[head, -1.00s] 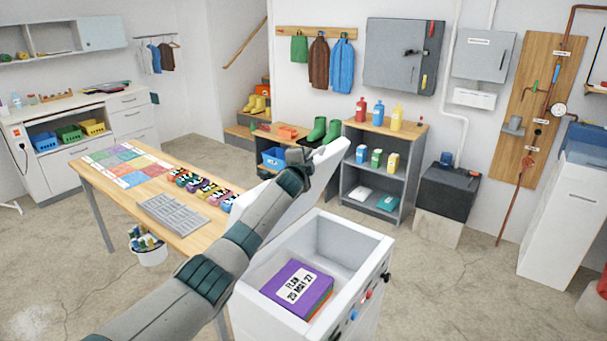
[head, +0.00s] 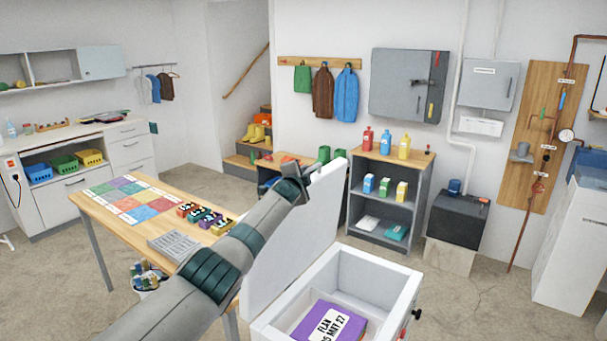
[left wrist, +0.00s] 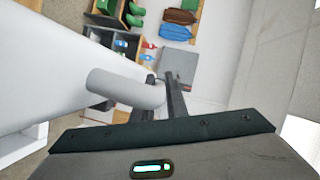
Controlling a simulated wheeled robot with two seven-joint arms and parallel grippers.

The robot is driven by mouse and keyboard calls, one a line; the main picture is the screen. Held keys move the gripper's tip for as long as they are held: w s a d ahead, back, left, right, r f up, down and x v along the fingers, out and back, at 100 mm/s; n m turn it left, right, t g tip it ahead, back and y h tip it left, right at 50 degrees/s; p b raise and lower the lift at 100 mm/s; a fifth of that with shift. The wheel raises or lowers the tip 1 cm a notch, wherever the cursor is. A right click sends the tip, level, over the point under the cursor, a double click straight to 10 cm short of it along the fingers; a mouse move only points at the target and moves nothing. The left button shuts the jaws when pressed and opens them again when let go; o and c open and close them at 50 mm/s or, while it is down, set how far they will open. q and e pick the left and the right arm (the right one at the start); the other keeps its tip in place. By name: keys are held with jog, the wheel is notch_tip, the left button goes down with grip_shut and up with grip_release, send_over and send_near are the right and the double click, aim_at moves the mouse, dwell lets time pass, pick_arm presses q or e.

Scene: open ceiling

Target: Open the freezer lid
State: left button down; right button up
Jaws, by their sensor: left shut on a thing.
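The white freezer (head: 378,262) stands low at the front right, its top open. Its white lid (head: 318,228) is raised steeply along the left side of the opening. It also shows as a large pale panel in the left wrist view (left wrist: 60,75). A purple box with a white date label (head: 312,309) lies inside the freezer. My left gripper (head: 306,172) is at the lid's upper edge. In the left wrist view its dark fingers (left wrist: 161,98) are shut on the pale, rounded lid handle (left wrist: 110,86). My right gripper is not in view.
A wooden table (head: 88,206) with coloured squares and a grey rack (head: 174,246) stands left of the lid. A bucket (head: 146,278) is under it. A shelf unit (head: 381,210) with bottles is behind the freezer. Open floor (head: 480,305) lies to the right.

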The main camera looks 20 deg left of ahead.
pick_arm(q)
jog(key=shift+a+r, duration=0.25)
jog(key=shift+a, duration=0.1)
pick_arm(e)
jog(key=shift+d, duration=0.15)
pick_arm(q)
jog(key=c, duration=2)
grip_release()
jog(key=shift+c, duration=0.2)
jog(key=shift+a+f, duration=0.1)
jog(key=shift+a, duration=0.05)
jog(key=shift+f, duration=0.1)
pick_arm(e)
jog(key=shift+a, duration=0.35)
pick_arm(q)
jog(key=shift+s, duration=0.2)
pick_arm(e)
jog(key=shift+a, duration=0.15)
